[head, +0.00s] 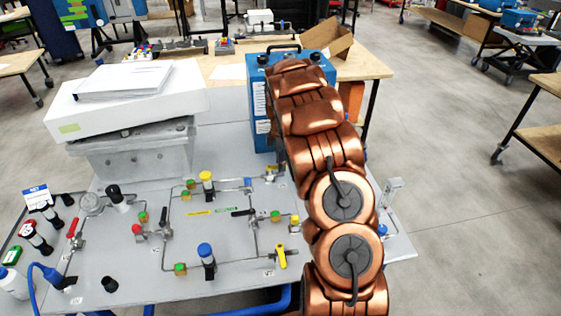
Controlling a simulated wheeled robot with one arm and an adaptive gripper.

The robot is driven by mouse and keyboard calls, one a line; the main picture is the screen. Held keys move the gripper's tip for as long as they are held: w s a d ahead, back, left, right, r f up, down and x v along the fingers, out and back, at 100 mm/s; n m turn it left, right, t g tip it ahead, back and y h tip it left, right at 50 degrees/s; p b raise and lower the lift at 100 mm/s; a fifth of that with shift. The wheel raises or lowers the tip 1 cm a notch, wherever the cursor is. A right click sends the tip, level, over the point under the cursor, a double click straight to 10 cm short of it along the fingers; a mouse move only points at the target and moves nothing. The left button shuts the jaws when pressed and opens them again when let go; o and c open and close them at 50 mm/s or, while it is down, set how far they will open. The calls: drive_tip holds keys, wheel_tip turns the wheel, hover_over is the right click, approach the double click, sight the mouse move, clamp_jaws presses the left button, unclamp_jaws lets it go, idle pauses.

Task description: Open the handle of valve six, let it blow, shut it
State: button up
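A grey panel (130,281) carries thin metal tubing and several small valves. A yellow-handled valve (281,257) sits at its front right. A black lever handle (243,212) lies flat near the middle. My gripper does not show.
A white box (130,104) with papers on top stands on a grey housing (135,155) at the back left. A blue case (262,105) stands behind the panel by my arm. Bottles (14,283) stand at the left edge. Open floor (450,240) lies to the right.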

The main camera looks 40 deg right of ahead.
clamp_jaws()
drive_tip(key=shift+b, duration=0.35)
drive_tip(key=m+b, duration=0.2)
drive_tip(key=s+m+b, duration=0.1)
drive_tip(key=b, duration=0.1)
drive_tip(key=shift+a+f+m, duration=0.25)
drive_tip(key=shift+a+m, duration=0.05)
drive_tip(key=shift+a, duration=0.1)
drive_tip(key=m+b, duration=0.2)
drive_tip(key=s+a+m+b, duration=0.1)
drive_tip(key=m+b, duration=0.1)
drive_tip(key=shift+a+r+m, duration=0.1)
drive_tip(key=shift+a+m, duration=0.05)
drive_tip(key=shift+m, duration=0.15)
drive_tip(key=m+b, duration=0.1)
drive_tip(key=a+m+b, duration=0.1)
drive_tip(key=m, duration=0.1)
drive_tip(key=m+b, duration=0.1)
drive_tip(key=m, duration=0.1)
drive_tip(key=shift+s+a+r, duration=0.1)
drive_tip(key=shift+a, duration=0.3)
drive_tip(key=shift+w+a+r+m+b, duration=0.1)
drive_tip(key=shift+a+m+b, duration=0.3)
drive_tip(key=shift+m, duration=0.75)
drive_tip(key=shift+w+a+m+b, duration=0.1)
drive_tip(key=shift+a+m+b, duration=0.25)
drive_tip(key=shift+m, duration=0.8)
drive_tip(key=shift+o, duration=1.2)
unclamp_jaws()
